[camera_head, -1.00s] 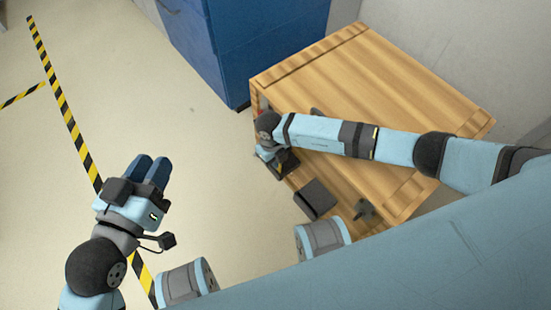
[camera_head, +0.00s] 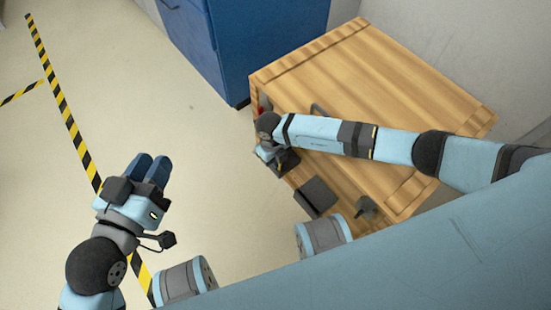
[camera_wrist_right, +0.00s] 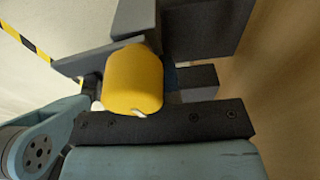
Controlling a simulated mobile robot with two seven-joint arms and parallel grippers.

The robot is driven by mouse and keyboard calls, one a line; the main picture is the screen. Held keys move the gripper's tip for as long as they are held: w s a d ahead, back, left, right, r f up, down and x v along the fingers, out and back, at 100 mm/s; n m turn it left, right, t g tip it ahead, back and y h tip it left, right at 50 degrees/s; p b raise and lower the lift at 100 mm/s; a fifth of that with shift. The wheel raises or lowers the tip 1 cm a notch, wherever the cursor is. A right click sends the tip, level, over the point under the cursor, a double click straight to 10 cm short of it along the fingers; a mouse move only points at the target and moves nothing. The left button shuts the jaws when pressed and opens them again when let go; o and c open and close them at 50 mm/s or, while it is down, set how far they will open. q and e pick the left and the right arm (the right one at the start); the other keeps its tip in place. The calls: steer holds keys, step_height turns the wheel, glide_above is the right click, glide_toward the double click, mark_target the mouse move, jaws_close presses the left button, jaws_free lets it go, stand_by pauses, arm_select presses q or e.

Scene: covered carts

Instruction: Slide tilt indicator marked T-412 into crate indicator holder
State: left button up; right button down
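A yellow rounded block (camera_wrist_right: 134,80), apparently the tilt indicator, sits between the fingers of my right gripper in the right wrist view; no T-412 marking is legible. My right gripper (camera_wrist_right: 145,82) appears shut on it. Grey blocky parts (camera_wrist_right: 205,25), perhaps the holder, stand close beyond the yellow block; whether they touch is unclear. In the head view my right gripper (camera_head: 277,158) is at the near side of the wooden crate (camera_head: 365,85), its fingertips mostly hidden. My left gripper (camera_head: 150,170) hangs over the floor, away from the crate; its finger gap is unclear.
A grey square plate (camera_head: 316,195) and a grey bracket (camera_head: 367,207) are on the crate's near side. A dark handle (camera_head: 320,110) and a red patch (camera_head: 262,103) show near my right wrist. A blue cabinet (camera_head: 235,45) stands behind the crate. Floor at left is clear.

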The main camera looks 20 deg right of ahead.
arm_select(q)
steer(key=shift+f, duration=0.3)
arm_select(e)
steer(key=shift+f, duration=0.4)
steer(key=c, duration=1.2)
jaws_free()
steer(key=shift+r, duration=0.1)
steer(key=shift+c, duration=0.2)
